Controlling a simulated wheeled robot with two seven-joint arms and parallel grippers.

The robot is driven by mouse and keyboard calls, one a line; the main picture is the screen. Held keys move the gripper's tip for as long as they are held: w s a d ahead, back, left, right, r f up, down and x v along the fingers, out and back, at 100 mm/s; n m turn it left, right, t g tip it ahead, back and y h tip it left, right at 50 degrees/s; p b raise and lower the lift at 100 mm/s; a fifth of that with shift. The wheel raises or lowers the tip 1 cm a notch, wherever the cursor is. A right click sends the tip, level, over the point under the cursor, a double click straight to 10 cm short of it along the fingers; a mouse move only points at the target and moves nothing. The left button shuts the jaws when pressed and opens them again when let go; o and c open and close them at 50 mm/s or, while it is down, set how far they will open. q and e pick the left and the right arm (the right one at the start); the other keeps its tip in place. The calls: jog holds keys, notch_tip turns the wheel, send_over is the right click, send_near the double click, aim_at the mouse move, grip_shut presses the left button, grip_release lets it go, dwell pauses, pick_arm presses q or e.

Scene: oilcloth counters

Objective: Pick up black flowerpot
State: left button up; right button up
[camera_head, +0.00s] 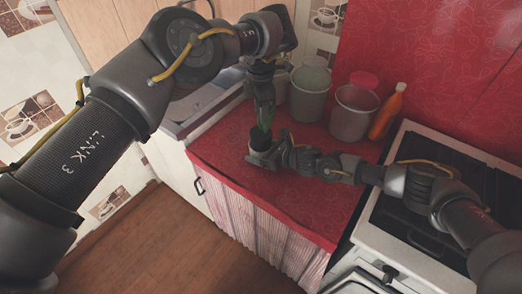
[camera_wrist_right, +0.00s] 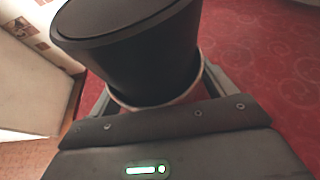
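My left gripper (camera_head: 263,112) points down just above the pot, beside the leaves. Its fingertips are partly hidden.
A sink (camera_head: 203,104) lies to the left. The red counter (camera_head: 300,195) is clear in front of my right gripper.

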jog(key=c, duration=0.8)
